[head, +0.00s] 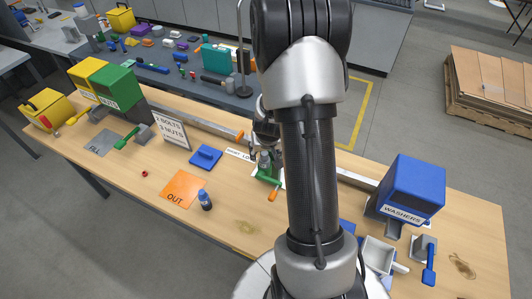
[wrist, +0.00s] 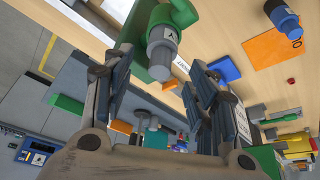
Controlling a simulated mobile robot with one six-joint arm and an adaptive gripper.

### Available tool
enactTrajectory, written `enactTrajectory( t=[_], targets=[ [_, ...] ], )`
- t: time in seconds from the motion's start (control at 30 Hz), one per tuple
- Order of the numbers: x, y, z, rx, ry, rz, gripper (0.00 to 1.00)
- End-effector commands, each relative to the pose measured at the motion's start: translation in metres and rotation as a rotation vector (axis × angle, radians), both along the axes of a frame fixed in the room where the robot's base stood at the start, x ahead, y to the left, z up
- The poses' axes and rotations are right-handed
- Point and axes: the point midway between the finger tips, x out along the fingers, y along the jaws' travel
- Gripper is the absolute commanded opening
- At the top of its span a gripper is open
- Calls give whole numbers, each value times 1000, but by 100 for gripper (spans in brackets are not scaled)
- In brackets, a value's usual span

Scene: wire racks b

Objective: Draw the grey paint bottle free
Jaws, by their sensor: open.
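The grey bottle (wrist: 162,48) shows in the wrist view, with its narrower cap end pointing toward my gripper. It sits in a green holder (wrist: 134,28) that wraps around part of its body and carries a small white label. My gripper (wrist: 158,68) is open, with one finger on each side of the line to the bottle. The bottle's cap end appears near the fingertips, and I see no contact. In the head view the bottle (head: 264,160) and green holder (head: 267,179) stand beside my arm, which partly hides them and my gripper.
An orange OUT mat (head: 182,188) lies left on the wooden bench, with a blue bottle (head: 205,200) at its edge. A blue block (head: 205,157) and a sign (head: 172,131) stand behind it. A blue WASHERS bin (head: 410,187) stands right.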

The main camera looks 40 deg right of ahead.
Motion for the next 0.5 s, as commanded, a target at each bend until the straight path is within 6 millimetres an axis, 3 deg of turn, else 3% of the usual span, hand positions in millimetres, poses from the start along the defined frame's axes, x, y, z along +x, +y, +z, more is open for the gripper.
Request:
enactTrajectory(
  t=[0.03, 0.2, 0.5],
  targets=[
    [3, -2, -13, 1, 1, 0, 53],
    [10, -7, -31, 0, 0, 0, 53],
    [13, -9, -38, -1, -1, 0, 53]
  ],
)
